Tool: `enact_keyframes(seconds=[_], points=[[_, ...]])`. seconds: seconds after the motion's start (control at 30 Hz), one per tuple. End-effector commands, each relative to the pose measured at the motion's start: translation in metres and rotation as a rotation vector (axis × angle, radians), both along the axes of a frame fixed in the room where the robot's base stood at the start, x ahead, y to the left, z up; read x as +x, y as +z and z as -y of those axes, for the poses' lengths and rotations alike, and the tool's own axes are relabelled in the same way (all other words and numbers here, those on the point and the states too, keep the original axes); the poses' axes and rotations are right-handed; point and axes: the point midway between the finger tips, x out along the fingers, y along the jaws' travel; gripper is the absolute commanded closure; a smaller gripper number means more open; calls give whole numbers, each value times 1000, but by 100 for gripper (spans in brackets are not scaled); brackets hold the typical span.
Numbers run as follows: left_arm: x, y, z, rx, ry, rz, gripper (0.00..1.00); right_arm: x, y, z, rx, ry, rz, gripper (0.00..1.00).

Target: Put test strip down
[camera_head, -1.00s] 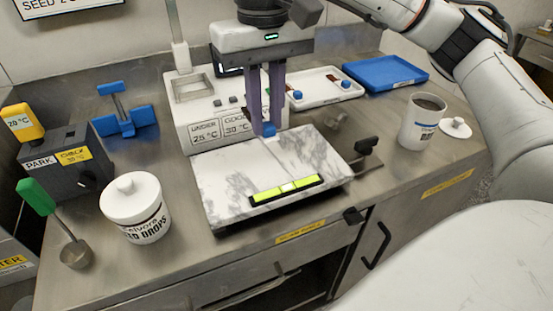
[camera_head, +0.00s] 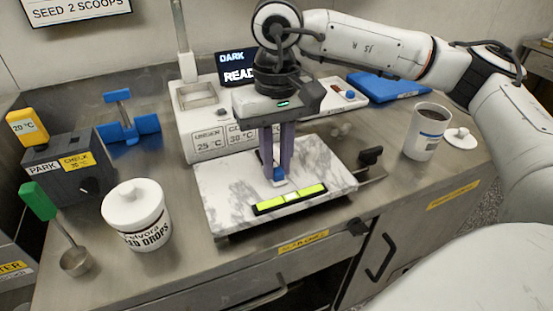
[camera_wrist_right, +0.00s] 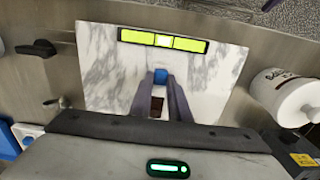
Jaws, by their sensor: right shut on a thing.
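My right gripper (camera_head: 277,176) points down over the white marble slab (camera_head: 227,189). Its two purple-grey fingers are shut on the test strip (camera_head: 279,173), whose blue end shows between the fingertips. In the right wrist view the test strip (camera_wrist_right: 160,76) shows blue, with a dark brown part nearer the palm, between the fingers of my right gripper (camera_wrist_right: 160,88). The strip is low over the slab, behind the level bar; whether it touches the slab I cannot tell. My left gripper is not in view.
A black bar with yellow-green segments (camera_head: 291,199) lies along the slab's front. A machine (camera_head: 208,143) with a display stands behind. A white lidded jar (camera_head: 136,214) is at left, a cup (camera_head: 426,131) at right. A black knob (camera_head: 370,155) sits beside the slab.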

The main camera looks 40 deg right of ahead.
Motion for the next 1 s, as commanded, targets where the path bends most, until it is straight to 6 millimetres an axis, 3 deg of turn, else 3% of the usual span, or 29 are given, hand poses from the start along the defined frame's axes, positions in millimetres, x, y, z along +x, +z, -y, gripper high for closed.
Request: enact_keyframes(seconds=[0.13, 0.17, 0.27, 0.67, 1.0], points=[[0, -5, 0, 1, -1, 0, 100, 0, -5, 0, 1, 0, 0, 100], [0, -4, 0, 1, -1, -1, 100, 0, -4, 0, 1, 0, 0, 80], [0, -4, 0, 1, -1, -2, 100, 0, -3, 0, 0, 0, 0, 65], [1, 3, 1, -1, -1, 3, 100, 0, 5, 0, 0, 0, 1, 65], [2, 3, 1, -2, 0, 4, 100, 1, 73, -1, 2, 1, 4, 65]])
